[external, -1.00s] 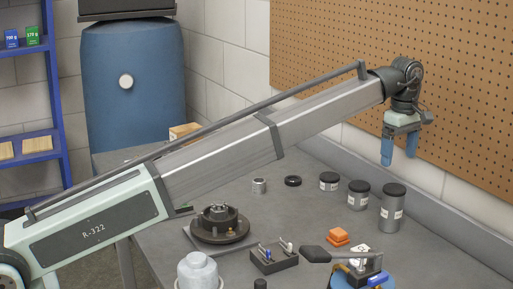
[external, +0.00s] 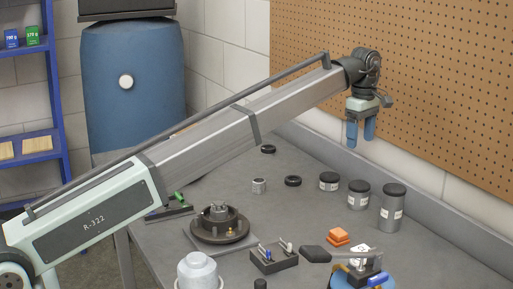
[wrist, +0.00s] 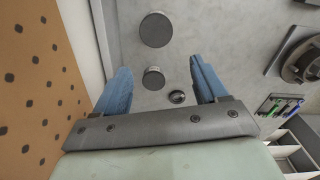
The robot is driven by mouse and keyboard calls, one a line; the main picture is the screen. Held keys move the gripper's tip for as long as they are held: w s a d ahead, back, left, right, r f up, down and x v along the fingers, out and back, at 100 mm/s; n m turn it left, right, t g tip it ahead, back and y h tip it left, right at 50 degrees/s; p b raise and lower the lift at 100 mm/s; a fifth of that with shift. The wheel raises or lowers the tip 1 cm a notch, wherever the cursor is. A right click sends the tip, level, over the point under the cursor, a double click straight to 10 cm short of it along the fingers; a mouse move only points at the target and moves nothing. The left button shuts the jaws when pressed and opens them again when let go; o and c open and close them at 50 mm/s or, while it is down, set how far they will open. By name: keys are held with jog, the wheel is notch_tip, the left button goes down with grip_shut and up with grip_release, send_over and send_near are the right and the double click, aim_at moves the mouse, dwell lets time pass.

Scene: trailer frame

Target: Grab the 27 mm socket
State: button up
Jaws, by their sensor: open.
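No 27 mm marking is readable. A small silver socket-like cylinder (external: 259,186) stands on the grey bench in the external view. A black ring-shaped piece (external: 293,181) lies to its right, and another dark ring (external: 268,149) lies farther back. My gripper (external: 361,140) is open and empty, well above the back of the bench near the pegboard. In the wrist view, two blue fingers are spread apart. A small dark ring (wrist: 177,97) shows between them, near the right finger. I cannot tell which of these is the 27 mm socket.
Dark-lidded jars (external: 329,181) (external: 359,194) (external: 391,207) stand along the right side of the bench. A round hub (external: 219,225), tool block (external: 273,258) and orange blocks (external: 338,236) lie nearer. The pegboard (external: 440,95) rises behind my gripper.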

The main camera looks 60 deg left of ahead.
jog(key=s+a+f+n, duration=0.1)
jog(key=s+a, duration=0.3)
jog(key=a, duration=0.5)
jog(key=s+a+f+n, duration=0.1)
jog(key=s+a, duration=0.4)
jog(key=a, duration=0.3)
jog(key=m, duration=2.5)
send_over(259, 180)
notch_tip(259, 180, down, 3)
jog(key=f+m, duration=0.2)
jog(key=m, duration=0.2)
jog(key=f+m, duration=0.3)
jog(key=m, duration=0.1)
jog(key=f+m, duration=0.3)
jog(key=m, duration=0.1)
jog(key=shift+w+m, duration=0.25)
jog(key=shift+m, duration=0.05)
jog(key=shift+s+f, duration=0.15)
jog(key=shift+f, duration=1.2)
jog(key=shift+s+f, duration=0.15)
jog(key=shift+f, duration=1.2)
